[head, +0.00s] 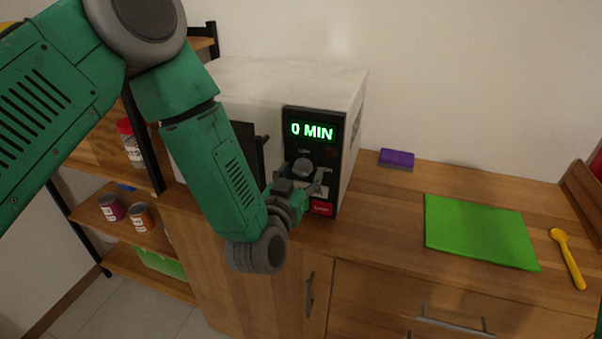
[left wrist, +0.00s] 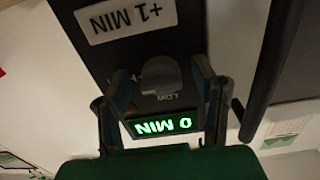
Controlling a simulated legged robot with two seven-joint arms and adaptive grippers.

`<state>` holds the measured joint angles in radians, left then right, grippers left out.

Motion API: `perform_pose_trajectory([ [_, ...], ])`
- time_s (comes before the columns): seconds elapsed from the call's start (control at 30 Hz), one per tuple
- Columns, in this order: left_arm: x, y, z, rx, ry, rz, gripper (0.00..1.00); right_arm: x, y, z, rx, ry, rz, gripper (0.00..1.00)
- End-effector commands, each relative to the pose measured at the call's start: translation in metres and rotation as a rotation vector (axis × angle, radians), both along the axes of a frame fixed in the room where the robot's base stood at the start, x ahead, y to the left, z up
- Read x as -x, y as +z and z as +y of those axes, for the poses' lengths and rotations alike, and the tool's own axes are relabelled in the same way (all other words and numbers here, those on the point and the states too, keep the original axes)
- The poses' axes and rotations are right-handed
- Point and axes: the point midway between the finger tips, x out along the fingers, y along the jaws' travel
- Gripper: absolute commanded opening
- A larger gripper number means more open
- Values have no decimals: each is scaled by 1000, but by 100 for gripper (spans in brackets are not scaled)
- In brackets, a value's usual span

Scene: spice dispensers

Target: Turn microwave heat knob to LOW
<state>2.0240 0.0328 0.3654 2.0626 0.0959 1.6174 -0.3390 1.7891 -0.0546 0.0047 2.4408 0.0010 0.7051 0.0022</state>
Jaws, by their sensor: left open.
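The white microwave (head: 290,80) stands on the wooden counter with its black control panel facing me. Its display (head: 312,131) reads 0 MIN in green. The heat knob (head: 303,168) is a round grey dial below the display, with the word LOW printed just above it. My left gripper (head: 312,180) is at the panel, open, with its fingers to either side of the knob. In the left wrist view, upside down, the knob (left wrist: 160,76) sits between the two open fingers (left wrist: 163,85). I cannot tell whether the fingers touch it. My right gripper is not in view.
A purple sponge (head: 396,159), green mat (head: 480,231) and yellow spoon (head: 567,258) lie on the counter. Cans (head: 140,218) stand on the left shelf.

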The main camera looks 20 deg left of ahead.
Motion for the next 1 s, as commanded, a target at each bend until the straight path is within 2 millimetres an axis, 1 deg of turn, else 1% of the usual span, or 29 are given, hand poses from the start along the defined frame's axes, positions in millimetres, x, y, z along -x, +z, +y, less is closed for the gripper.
perform_pose_trajectory([
  [0.13, 0, 0, 0, 0, 0, 0, 54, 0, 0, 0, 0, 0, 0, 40],
  [0.17, 0, 0, 0, 0, 0, 0, 50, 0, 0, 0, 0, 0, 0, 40],
  [0.2, 0, 0, 0, 0, 0, 1, 36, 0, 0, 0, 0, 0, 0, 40],
  [0.3, 0, 0, 0, 0, 0, 1, 4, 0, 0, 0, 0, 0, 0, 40],
  [0.67, 1, -1, 0, 36, 0, 2, 4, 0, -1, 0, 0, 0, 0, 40],
  [0.87, 1, -1, 0, 141, 1, 7, 4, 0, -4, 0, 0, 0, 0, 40],
  [1.0, 1, -1, -1, 254, 1, 11, 4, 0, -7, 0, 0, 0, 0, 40],
])
